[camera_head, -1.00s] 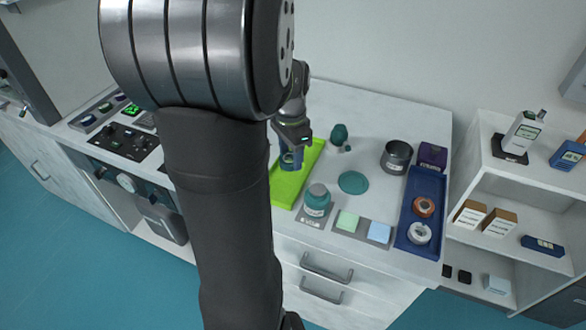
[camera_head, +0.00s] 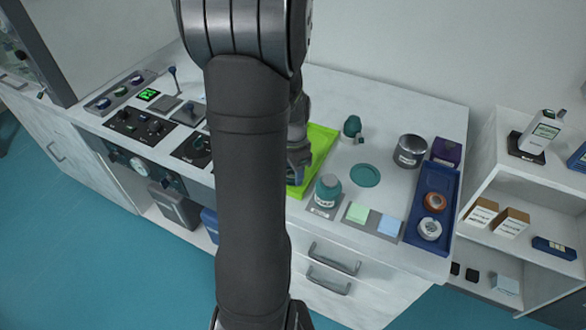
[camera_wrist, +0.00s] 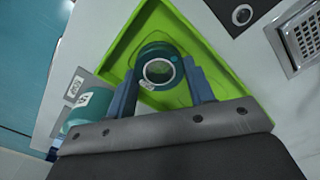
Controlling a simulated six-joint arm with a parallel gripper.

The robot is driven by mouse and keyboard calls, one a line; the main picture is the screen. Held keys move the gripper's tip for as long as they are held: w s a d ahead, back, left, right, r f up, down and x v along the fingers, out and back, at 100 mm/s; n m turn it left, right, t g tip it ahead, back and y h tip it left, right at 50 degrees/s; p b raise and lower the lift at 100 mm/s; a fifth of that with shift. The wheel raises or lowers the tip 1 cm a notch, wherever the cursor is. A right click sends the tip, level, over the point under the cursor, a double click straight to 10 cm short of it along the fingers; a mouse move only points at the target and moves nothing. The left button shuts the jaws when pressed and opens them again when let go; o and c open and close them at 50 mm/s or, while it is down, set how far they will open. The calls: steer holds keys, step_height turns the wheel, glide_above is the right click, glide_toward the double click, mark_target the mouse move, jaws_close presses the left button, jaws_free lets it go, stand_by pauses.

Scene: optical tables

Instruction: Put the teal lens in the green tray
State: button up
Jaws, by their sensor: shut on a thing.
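The teal lens (camera_wrist: 158,72), a short ring with a clear round centre, sits between the blue fingers of my gripper (camera_wrist: 162,82) in the wrist view. My gripper is shut on it, above the green tray (camera_wrist: 130,45). Whether the lens touches the tray floor cannot be told. In the head view the tray (camera_head: 322,142) is partly covered by my arm. My gripper (camera_head: 299,170) shows there over the tray's left part, and the lens is hidden.
A teal jar (camera_head: 328,190) stands just right of the tray's near end. A teal disc (camera_head: 365,175), a dark teal object (camera_head: 352,125), a metal cup (camera_head: 410,150) and a blue tray (camera_head: 452,184) with two rings are farther right. Control panels (camera_head: 148,125) lie left.

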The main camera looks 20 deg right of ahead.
steer(key=o, duration=1.1)
steer(key=shift+f, duration=0.1)
step_height(320, 180, up, 12)
steer(key=shift+r, duration=0.15)
step_height(320, 180, down, 12)
steer(key=shift+f, duration=0.25)
steer(key=shift+r, duration=1.95)
